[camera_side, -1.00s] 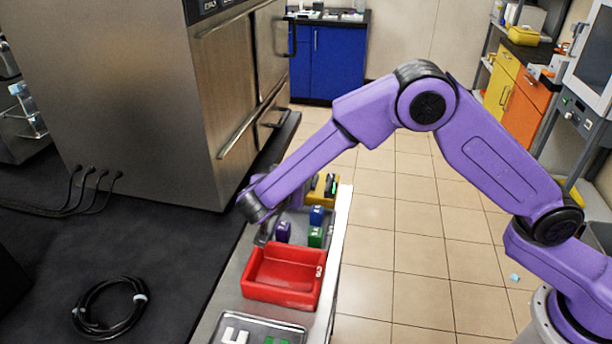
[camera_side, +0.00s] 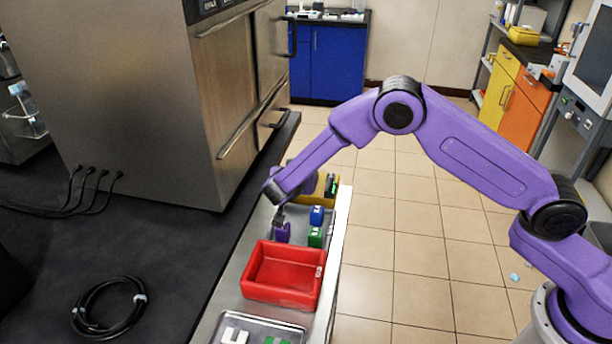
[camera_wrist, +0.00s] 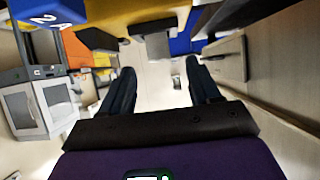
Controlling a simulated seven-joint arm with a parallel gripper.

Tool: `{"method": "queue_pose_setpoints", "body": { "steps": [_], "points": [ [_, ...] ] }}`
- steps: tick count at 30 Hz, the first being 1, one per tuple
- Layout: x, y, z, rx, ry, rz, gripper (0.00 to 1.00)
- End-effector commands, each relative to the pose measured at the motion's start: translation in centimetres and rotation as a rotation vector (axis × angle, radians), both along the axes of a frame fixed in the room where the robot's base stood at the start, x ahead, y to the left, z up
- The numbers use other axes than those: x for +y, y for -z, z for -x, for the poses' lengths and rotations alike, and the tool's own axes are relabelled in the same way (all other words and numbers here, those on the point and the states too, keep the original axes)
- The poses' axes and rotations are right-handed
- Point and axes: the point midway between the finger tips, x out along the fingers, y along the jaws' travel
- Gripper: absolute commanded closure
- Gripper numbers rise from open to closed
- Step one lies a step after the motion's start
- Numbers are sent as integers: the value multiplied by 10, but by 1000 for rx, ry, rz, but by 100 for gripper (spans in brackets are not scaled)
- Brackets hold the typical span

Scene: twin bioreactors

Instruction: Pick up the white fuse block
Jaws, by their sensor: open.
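A white block (camera_side: 234,336), which looks like the white fuse block, sits in the clear tray (camera_side: 262,323) at the bottom edge of the side view. It does not show clearly in the wrist view.
The red bin (camera_side: 284,298) stands between my gripper and the tray. A steel cabinet (camera_side: 150,110) rises at the left.

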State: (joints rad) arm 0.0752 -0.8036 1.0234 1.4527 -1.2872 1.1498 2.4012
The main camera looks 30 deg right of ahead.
Motion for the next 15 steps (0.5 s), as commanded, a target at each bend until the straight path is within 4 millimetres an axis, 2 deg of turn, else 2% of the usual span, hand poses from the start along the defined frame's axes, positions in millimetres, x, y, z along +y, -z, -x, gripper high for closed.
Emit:
{"method": "queue_pose_setpoints", "body": {
  "steps": [9, 15],
  "points": [
    [-27, 16, -24, 2, 5, 0, 38],
    [-33, 22, -31, 2, 0, 0, 38]
  ]
}}
